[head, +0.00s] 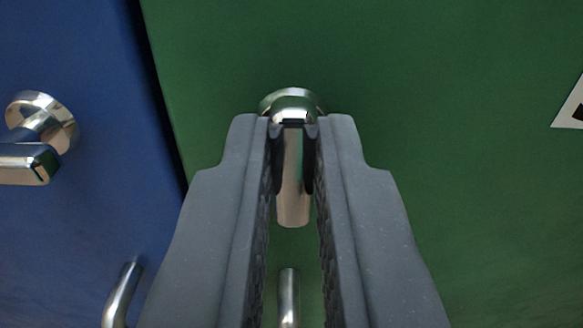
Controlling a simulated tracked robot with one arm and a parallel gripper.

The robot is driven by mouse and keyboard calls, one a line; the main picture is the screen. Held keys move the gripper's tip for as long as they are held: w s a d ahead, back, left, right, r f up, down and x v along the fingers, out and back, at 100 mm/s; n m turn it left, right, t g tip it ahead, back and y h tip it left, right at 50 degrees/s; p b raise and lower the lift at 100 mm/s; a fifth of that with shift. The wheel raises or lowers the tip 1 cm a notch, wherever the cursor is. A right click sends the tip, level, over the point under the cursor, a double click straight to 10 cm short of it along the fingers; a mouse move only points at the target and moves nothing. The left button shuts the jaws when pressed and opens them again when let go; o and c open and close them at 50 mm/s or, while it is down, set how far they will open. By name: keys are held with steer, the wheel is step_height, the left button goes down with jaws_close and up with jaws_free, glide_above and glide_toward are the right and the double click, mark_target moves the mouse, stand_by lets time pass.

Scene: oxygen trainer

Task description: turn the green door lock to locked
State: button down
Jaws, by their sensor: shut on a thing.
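The green door (460,120) fills the middle and right of the head view. Its lock (292,190) is a shiny metal knob with a round base and a lever that points down in the picture. My gripper (292,135) has its two dark grey fingers on either side of the lever, shut on it. The fingers cover part of the round base and the lever's sides. I see no lock marking that tells its state.
A blue door (80,190) stands at the left, past a dark gap. It carries a metal lever lock (35,140) and a curved metal handle (120,295). Another metal handle (288,295) shows below the green lock, between my fingers. A white label (570,113) is at the right edge.

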steer(key=shift+r, duration=0.15)
steer(key=n+p, duration=0.4)
steer(key=p, duration=0.1)
steer(key=shift+a+r+p, duration=0.1)
steer(key=shift+r+p, duration=0.05)
steer(key=shift+p, duration=0.2)
steer(key=n+p, duration=0.2)
steer(key=n, duration=0.1)
steer(key=n+p, duration=0.2)
steer(key=shift+a+f, duration=0.15)
steer(key=shift+f, duration=0.1)
steer(key=shift+s+a+f+n+p, duration=0.1)
steer(key=shift+n+p, duration=0.4)
steer(key=shift+n, duration=1.7)
steer(key=shift+a+f+n+p, duration=0.1)
steer(key=shift+n+p, duration=0.4)
steer(key=shift+n, duration=1.7)
steer(key=shift+a+f, duration=0.1)
steer(key=c, duration=1.5)
jaws_free()
steer(key=shift+c, duration=0.2)
steer(key=shift+o, duration=0.3)
steer(key=shift+d, duration=0.2)
